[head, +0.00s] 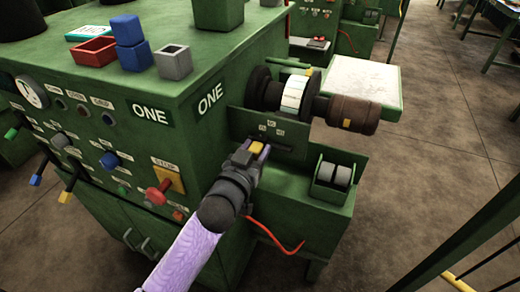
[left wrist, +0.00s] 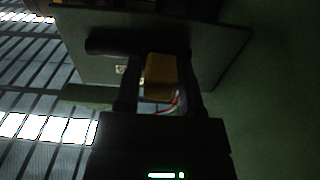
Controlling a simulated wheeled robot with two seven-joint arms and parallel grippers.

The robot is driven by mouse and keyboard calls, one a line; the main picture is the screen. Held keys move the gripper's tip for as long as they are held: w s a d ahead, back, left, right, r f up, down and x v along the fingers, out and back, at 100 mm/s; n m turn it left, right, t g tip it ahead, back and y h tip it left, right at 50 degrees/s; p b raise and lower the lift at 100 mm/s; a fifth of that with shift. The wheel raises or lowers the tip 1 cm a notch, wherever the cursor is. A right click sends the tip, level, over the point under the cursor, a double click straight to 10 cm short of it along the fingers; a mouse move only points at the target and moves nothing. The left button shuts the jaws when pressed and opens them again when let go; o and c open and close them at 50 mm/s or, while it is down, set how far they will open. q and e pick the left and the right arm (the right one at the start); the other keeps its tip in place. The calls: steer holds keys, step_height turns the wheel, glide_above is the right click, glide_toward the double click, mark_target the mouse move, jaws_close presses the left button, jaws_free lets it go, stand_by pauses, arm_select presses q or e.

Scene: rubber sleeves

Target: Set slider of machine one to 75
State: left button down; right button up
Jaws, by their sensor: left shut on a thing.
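Machine one is the green machine (head: 100,84) with white "ONE" labels on its corner. Its slider has a yellow knob (head: 257,147) on a dark green panel (head: 240,124) at the machine's right side. My left gripper (head: 257,150) is shut on the yellow knob. The knob also shows between the fingers in the left wrist view (left wrist: 160,78). Small scale labels (head: 271,122) sit above the slider; their numbers are too small to read. The slider's track is partly hidden by my gripper. My right gripper is not in view.
A shaft with a white band (head: 293,94) and a brown motor (head: 347,113) sit above the panel. A box with two grey rollers (head: 333,174) stands to the right. A red curved rod (head: 275,237) hangs below.

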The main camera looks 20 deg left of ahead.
arm_select(q)
steer(key=c, duration=0.5)
jaws_free()
steer(key=shift+a, duration=0.15)
steer(key=shift+o, duration=0.7)
steer(key=shift+a, duration=0.15)
steer(key=shift+s, duration=0.1)
steer(key=s+p, duration=0.2)
steer(key=s, duration=0.7)
steer(key=shift+s, duration=0.35)
steer(key=shift+a, duration=0.1)
